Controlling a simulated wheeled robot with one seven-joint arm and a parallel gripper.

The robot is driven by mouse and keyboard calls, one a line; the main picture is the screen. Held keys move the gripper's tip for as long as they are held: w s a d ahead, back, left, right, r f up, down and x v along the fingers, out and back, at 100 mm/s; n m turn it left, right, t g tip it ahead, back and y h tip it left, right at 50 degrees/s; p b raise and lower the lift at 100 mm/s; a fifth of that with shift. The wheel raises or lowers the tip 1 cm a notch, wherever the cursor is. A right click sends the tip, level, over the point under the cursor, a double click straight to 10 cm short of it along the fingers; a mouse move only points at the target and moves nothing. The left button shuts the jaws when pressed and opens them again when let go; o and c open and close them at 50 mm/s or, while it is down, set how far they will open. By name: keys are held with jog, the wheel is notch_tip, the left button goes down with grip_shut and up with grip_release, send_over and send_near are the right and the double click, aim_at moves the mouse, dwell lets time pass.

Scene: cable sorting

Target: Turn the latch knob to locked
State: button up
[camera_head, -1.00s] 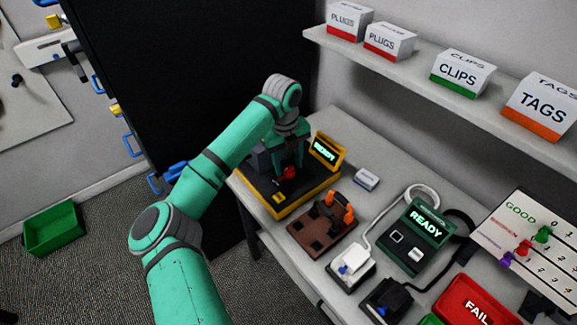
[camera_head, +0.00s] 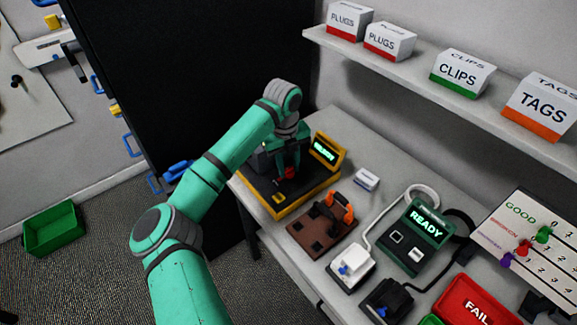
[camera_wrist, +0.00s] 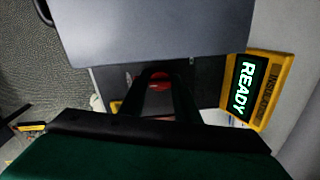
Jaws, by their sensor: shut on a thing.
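The red latch knob (camera_head: 291,173) sits on the black and yellow tester (camera_head: 262,205) at the back left of the bench. My gripper (camera_head: 288,170) reaches down over the tester and is shut on the knob. In the wrist view the red knob (camera_wrist: 160,80) shows between the dark fingers, mostly hidden by them. The knob's exact angle and any lock marking cannot be made out. The tester's yellow-framed screen (camera_wrist: 243,90) reads READY in the wrist view.
A brown fixture with an orange clamp (camera_head: 322,230), a small white box (camera_head: 366,180) and a green READY tester (camera_head: 418,233) lie to the right. A shelf (camera_head: 420,70) with labelled boxes runs above. A black panel stands behind my arm.

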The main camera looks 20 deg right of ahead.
jog(key=m, duration=0.4)
jog(key=shift+w+a, duration=0.1)
jog(key=shift+a, duration=0.05)
jog(key=m, duration=0.9)
jog(key=shift+w+g, duration=0.1)
jog(key=shift+g, duration=0.2)
jog(key=shift+r+m+y, duration=0.1)
jog(key=shift+m+y, duration=0.2)
jog(key=shift+m, duration=1.9)
jog(key=shift+w, duration=0.15)
jog(key=o, duration=0.9)
jog(key=shift+o, duration=0.6)
jog(key=shift+s, duration=0.2)
jog(key=shift+d, duration=0.2)
